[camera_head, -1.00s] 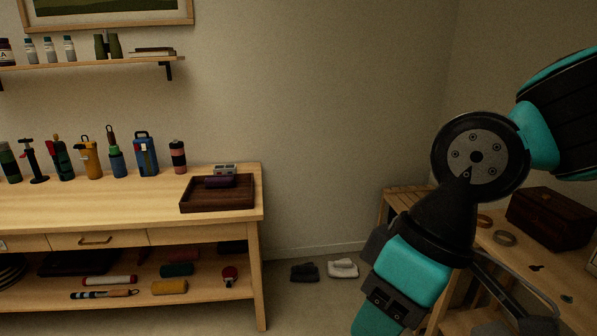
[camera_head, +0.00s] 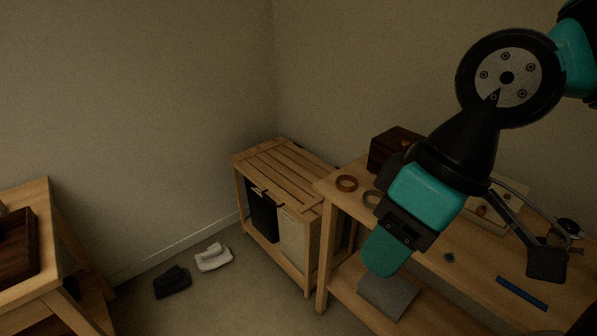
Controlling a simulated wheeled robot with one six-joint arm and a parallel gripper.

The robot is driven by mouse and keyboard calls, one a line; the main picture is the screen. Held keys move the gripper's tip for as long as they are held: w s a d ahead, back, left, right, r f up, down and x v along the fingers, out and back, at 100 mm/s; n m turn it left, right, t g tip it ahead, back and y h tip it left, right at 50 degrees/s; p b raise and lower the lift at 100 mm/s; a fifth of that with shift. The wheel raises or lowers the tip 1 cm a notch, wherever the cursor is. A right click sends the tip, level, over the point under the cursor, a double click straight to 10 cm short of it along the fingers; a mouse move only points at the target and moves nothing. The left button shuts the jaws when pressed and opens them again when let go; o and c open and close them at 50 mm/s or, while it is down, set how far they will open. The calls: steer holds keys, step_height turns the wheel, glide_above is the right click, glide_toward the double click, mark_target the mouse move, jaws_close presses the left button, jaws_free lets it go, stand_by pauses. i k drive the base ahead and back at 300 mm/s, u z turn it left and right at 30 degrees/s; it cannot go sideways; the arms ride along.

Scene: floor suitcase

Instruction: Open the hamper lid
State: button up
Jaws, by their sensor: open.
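The hamper is a wooden frame with a slatted top lid (camera_head: 285,165), left of centre in the head view. The lid lies flat and closed. A dark bag (camera_head: 263,213) and a pale bag (camera_head: 295,240) hang under it. A small dark handle shows at the lid's front edge. My gripper (camera_head: 465,262) is in front of the table in the picture, right of the hamper and apart from it. It is open, and I see nothing between its fingers.
A wooden table (camera_head: 330,200) stands right beside the hamper, with a dark chest (camera_head: 390,150), rings and a blue strip (camera_head: 521,293) on it. A workbench (camera_head: 28,192) stands at far left.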

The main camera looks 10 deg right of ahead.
mark_target(318, 168)
steer(key=z, duration=0.1)
steer(key=k, duration=0.4)
steer(key=u, duration=1.1)
steer(key=i, duration=1.3)
steer(key=z, duration=0.8)
steer(key=i, duration=0.4)
steer(key=z, duration=0.4)
